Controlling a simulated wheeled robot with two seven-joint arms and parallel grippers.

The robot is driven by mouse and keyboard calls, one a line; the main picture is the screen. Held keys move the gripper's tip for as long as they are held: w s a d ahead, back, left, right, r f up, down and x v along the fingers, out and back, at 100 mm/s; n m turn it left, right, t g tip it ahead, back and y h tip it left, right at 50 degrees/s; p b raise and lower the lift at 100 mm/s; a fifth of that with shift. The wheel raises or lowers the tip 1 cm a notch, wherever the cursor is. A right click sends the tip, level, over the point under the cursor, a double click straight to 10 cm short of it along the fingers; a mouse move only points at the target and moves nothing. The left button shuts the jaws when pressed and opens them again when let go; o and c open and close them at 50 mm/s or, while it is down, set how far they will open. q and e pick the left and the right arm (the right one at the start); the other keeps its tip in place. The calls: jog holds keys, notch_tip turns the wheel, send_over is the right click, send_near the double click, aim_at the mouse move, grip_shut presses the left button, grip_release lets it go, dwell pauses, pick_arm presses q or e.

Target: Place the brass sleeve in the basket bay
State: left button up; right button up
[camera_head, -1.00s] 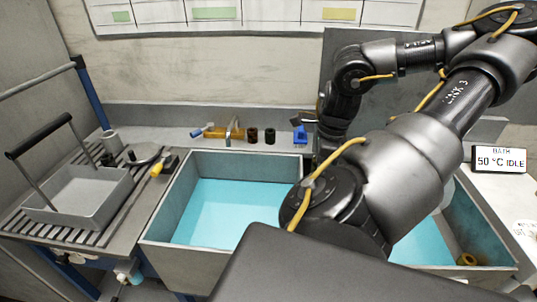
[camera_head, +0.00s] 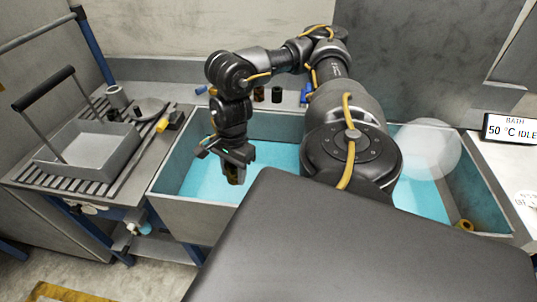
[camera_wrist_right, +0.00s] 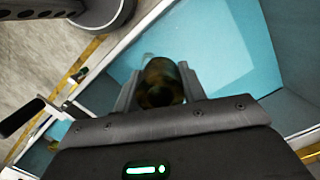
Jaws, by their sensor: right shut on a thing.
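My right gripper (camera_head: 235,162) points down over the left part of the blue-lined bath and is shut on a dark brass cylinder, which looks like the brass sleeve (camera_head: 234,176). In the right wrist view the brass sleeve (camera_wrist_right: 160,83) sits between the two fingers, above the blue. The grey basket (camera_head: 92,152) with a tall black handle stands on the slatted shelf at the left, apart from the gripper. The inside of the basket shows only in part, so its bays cannot be told. My left gripper is not in view.
The bath (camera_head: 178,215) has a raised grey rim between gripper and shelf. The basket's handle (camera_head: 44,88) rises above it. A grey cup (camera_head: 117,97) and a yellow-ended item (camera_head: 163,124) stand near the basket. Another brass piece (camera_head: 463,225) lies at the bath's right corner.

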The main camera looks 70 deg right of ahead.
jog(key=w+a+r+n, duration=0.1)
jog(key=w+a+n, duration=0.8)
jog(key=a, duration=0.3)
jog(key=w+a+f+n+g+b, duration=0.1)
jog(key=w+a+f+n+b, duration=0.2)
jog(key=b, duration=0.7)
jog(key=a+f+n, duration=0.2)
jog(key=a+f, duration=0.1)
jog(key=f, duration=0.1)
jog(key=shift+h, duration=0.4)
jog(key=shift+a+r, duration=0.1)
jog(key=shift+a, duration=0.1)
